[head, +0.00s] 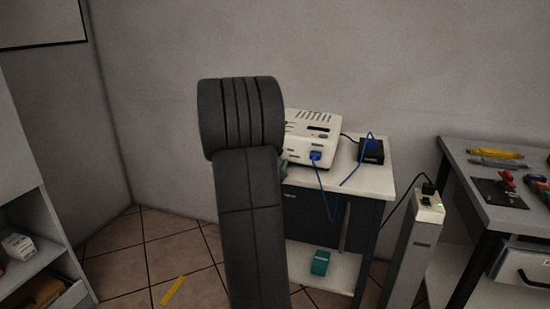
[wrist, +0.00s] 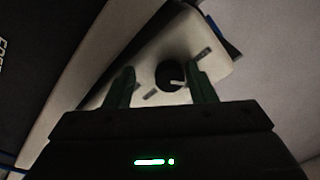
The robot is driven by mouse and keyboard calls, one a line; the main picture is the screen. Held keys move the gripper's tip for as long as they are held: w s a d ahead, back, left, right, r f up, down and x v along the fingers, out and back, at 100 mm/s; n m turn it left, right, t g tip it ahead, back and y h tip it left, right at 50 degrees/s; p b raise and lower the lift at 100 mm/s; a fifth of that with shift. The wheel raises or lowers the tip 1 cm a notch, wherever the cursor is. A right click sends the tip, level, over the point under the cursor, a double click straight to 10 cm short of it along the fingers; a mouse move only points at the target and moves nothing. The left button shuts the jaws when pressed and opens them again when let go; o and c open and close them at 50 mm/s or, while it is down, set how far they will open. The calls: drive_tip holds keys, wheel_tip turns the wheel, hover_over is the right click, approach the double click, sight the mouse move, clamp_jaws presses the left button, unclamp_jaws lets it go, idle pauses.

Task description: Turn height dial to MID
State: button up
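A dark round dial (wrist: 168,77) with a pale pointer sits on a white panel (wrist: 138,66) in the wrist view. The pointer points right in that picture. Small dark labels (wrist: 204,54) lie around the dial, too small to read. My gripper (wrist: 161,70) is open, with one dark green finger on each side of the dial. I cannot tell whether the fingers touch it. In the head view a white device (head: 315,128) stands on a small table, partly hidden by my arm. The dial does not show there, and my gripper is mostly hidden behind my arm.
A blue cable (head: 323,190) hangs from the device over the table's (head: 365,182) front edge. A black box (head: 371,150) stands beside the device. A white pillar (head: 415,240) and a workbench with tools (head: 490,160) are to the right. A yellow strip (head: 173,290) lies on the floor.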

drive_tip(key=shift+a+r, duration=0.1)
drive_tip(key=shift+r, duration=0.05)
drive_tip(key=shift+s+a, duration=0.15)
drive_tip(key=shift+s, duration=0.25)
drive_tip(key=p+v, duration=0.1)
drive_tip(key=v, duration=1.2)
drive_tip(key=shift+p, duration=0.5)
